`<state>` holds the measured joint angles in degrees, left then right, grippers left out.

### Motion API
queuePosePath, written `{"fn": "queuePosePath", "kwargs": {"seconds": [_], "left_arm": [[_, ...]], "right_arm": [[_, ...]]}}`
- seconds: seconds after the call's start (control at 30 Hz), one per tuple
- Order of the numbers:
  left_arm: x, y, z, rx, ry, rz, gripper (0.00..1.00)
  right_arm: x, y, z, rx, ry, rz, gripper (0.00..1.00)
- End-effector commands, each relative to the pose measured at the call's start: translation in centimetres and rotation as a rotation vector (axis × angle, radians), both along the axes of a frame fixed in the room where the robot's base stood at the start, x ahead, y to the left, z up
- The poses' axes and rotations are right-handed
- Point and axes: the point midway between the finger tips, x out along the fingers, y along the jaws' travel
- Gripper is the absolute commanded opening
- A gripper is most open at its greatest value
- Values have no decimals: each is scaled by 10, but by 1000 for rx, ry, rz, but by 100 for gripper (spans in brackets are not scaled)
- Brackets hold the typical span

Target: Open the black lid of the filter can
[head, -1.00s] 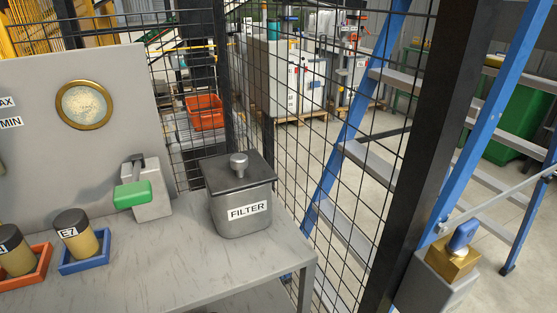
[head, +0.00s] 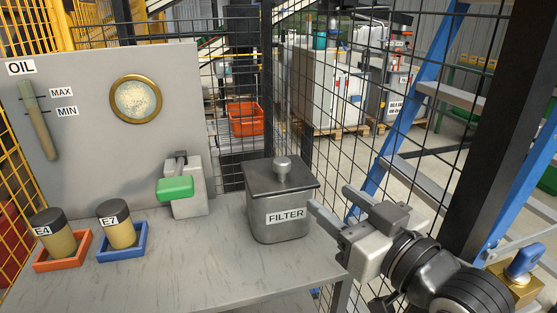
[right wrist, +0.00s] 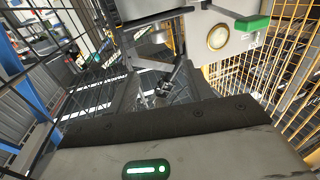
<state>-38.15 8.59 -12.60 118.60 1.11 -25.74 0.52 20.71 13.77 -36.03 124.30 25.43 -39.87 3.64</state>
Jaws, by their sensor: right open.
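The filter can (head: 280,232) is a grey metal box with a FILTER label, standing upright at the right end of the bench. Its black lid (head: 259,178) lies flat on top and is closed, with a round grey knob (head: 283,168) in the middle. My right gripper (head: 329,197) is open and empty, just right of the can, with its fingers pointing left toward it. I see no contact with the lid. In the right wrist view the can and lid are hard to make out. My left gripper is not in view.
The grey bench (head: 190,255) also holds a green-handled device (head: 176,188), cylinder E7 (head: 121,231) in a blue tray and cylinder E4 (head: 55,238) in an orange tray. A gauge panel (head: 80,150) stands behind them. Wire mesh (head: 345,140) closes off the back and right.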

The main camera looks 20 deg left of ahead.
Motion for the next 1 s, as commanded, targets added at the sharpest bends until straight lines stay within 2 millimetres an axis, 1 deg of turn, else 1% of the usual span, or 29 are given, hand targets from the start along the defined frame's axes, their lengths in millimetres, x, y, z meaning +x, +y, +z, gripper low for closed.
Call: {"fn": "queuePosePath", "kwargs": {"seconds": [0.17, 0.6, 0.8, 1.0], "left_arm": [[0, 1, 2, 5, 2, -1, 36], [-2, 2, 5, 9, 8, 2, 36], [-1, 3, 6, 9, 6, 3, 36], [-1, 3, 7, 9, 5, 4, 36]], "right_arm": [[16, 21, 2, 3, 0, 4, 51], [78, 92, 1, 2, 2, 3, 51], [95, 111, 0, 1, 2, 4, 51], [101, 118, 0, 1, 2, 3, 51]]}}
